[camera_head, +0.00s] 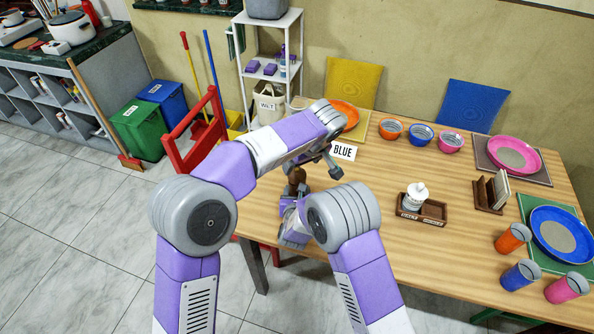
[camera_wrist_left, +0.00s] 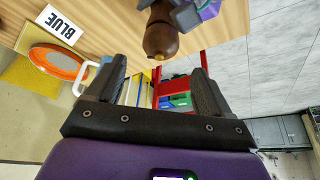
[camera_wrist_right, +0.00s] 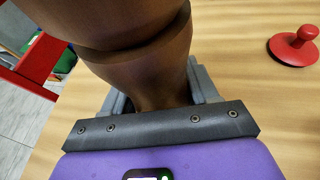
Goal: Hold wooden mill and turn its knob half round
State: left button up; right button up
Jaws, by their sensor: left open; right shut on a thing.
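The dark brown wooden mill (camera_head: 297,176) is at the table's left edge, partly hidden by my arms. My right gripper (camera_wrist_right: 160,90) is shut on the mill's lower body, which fills the upper left of the right wrist view (camera_wrist_right: 120,30). My left gripper (camera_head: 312,168) is over the mill's top end. In the left wrist view the left fingers (camera_wrist_left: 156,72) are open and empty. The mill's rounded knob end (camera_wrist_left: 161,38) lies just beyond their tips, roughly between them and apart from both. Whether the mill touches the table is hidden.
A red round-based object with a knob (camera_wrist_right: 296,46) stands on the table (camera_head: 375,230). A BLUE sign (camera_head: 343,152) and an orange plate (camera_head: 349,112) lie behind my left arm. A red chair (camera_head: 195,132) stands left. A wooden tray (camera_head: 432,212) sits mid-table, with bare wood around it.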

aim_at(297, 171)
pick_arm(q)
jog(key=x, duration=0.7)
jog(key=c, duration=1.1)
jog(key=shift+o, duration=0.2)
jog(key=shift+m, duration=0.3)
jog(key=m+h, duration=0.1)
jog(key=m, duration=0.2)
jog(key=shift+m+h, duration=0.3)
jog(key=m+h, duration=0.1)
jog(key=m, duration=0.2)
jog(key=shift+m, duration=0.4)
jog(key=m+h, duration=0.1)
jog(key=m, duration=0.2)
jog(key=shift+h, duration=0.4)
jog(key=shift+m+g+h, duration=0.5)
jog(key=shift+m, duration=1.6)
